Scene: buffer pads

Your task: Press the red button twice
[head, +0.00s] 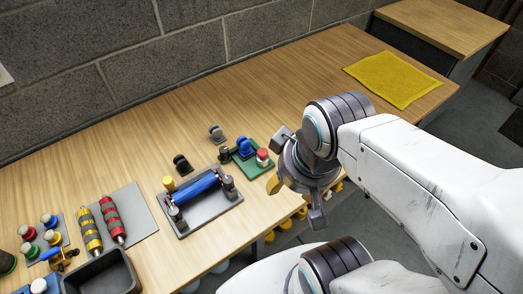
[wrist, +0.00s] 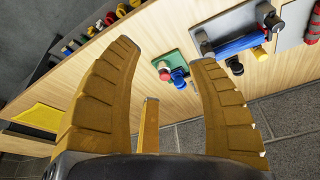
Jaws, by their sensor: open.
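The red button (head: 263,156) has a red cap on a pale collar and stands upright on a green pad (head: 247,168), beside a dark post and a blue part. The red cap (wrist: 164,74) also shows in the wrist view, past my fingertips and between them. My gripper (head: 298,198) is open and empty, at the table's front edge, to the right of the button and apart from it. In the wrist view its ochre fingers (wrist: 165,55) are spread wide. My wrist hides part of the gripper in the head view.
A grey tray (head: 232,200) with a blue roller lies left of the green pad. Red and yellow rollers (head: 112,220), several knobs and a dark bin (head: 100,275) are further left. A yellow mat (head: 395,79) lies at the right end. Bare wood lies between mat and pad.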

